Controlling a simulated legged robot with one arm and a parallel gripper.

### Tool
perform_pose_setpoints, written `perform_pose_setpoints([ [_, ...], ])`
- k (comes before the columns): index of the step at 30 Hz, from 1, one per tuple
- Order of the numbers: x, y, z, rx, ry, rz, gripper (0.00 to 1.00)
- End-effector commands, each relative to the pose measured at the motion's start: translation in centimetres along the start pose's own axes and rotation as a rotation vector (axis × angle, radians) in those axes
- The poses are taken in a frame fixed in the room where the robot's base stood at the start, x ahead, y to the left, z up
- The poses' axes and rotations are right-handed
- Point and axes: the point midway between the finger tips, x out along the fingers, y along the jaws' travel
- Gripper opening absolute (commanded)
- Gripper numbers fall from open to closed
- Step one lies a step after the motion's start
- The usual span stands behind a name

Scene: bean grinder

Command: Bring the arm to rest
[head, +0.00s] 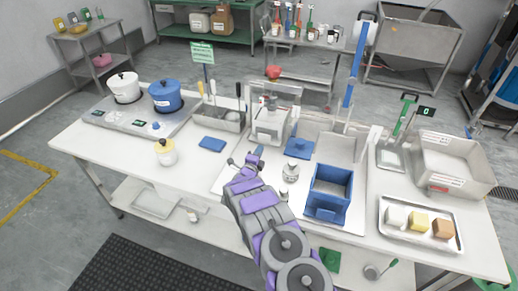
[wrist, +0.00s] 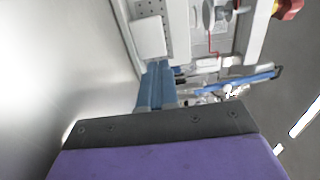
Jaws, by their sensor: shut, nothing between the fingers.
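My gripper (head: 258,151) is at the end of my purple arm, over the middle of the white table (head: 100,150) in the head view. It is just in front of the grey grinder-like machine (head: 270,122); whether it touches anything is unclear. Its blue fingers also show in the wrist view (wrist: 159,70), shut together with nothing between them. The arm reaches out from the bottom of the head view and hides part of the table's front.
A blue bin (head: 328,190) and a small metal jar (head: 290,172) stand right of my gripper. A blue pot (head: 165,95), a white pot (head: 124,88) and a yellow-lidded jar (head: 166,153) are left. A tray (head: 391,228) with blocks is far right.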

Motion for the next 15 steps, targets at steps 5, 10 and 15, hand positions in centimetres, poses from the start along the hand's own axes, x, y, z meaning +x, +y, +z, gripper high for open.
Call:
perform_pose_setpoints([
  [5, -2.9, 0.0, 0.3, -0.007, -0.002, 0.001, 0.0],
  [10, -5.3, 0.1, 0.5, -0.01, -0.002, 0.001, 0.0],
  [15, -6.6, 0.2, 0.4, -0.008, 0.0, 0.0, 0.0],
])
